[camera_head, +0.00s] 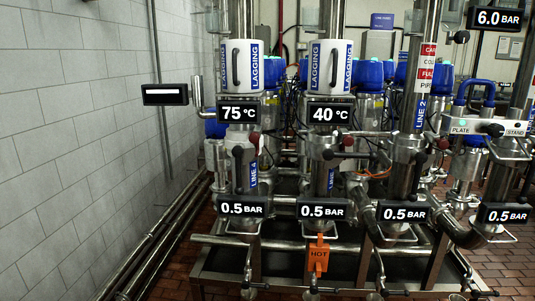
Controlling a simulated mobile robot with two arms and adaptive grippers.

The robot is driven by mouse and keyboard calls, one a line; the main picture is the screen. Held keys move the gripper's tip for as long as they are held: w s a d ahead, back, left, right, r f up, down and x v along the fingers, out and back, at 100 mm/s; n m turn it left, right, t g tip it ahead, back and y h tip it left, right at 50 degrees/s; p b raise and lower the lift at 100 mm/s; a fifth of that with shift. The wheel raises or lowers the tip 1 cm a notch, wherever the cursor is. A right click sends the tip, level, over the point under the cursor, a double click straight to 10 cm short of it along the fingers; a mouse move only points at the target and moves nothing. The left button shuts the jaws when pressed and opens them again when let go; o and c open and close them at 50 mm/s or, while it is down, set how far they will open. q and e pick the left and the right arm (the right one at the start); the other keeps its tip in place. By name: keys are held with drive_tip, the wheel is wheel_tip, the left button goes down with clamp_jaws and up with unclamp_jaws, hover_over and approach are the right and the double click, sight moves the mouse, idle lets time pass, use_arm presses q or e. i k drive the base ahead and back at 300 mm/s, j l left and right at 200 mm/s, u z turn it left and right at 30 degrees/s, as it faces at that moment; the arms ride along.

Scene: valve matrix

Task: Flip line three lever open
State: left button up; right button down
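The line three valve is most likely on the middle-left pipe column, between the columns labelled LINE 4 (253,174) and LINE 2 (420,113). Its own blue label (331,180) is too small to read surely. Neither of my grippers shows in the head view.
Displays reading 0.5 BAR (322,209) hang below the levers, with 40 °C (330,113) above. An orange HOT tag (319,257) hangs under the middle-left column. Low pipes and a metal frame (215,277) stand in front. A tiled wall (80,130) closes the left side.

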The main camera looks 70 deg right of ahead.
sight(329, 155)
drive_tip(key=z, duration=2.65)
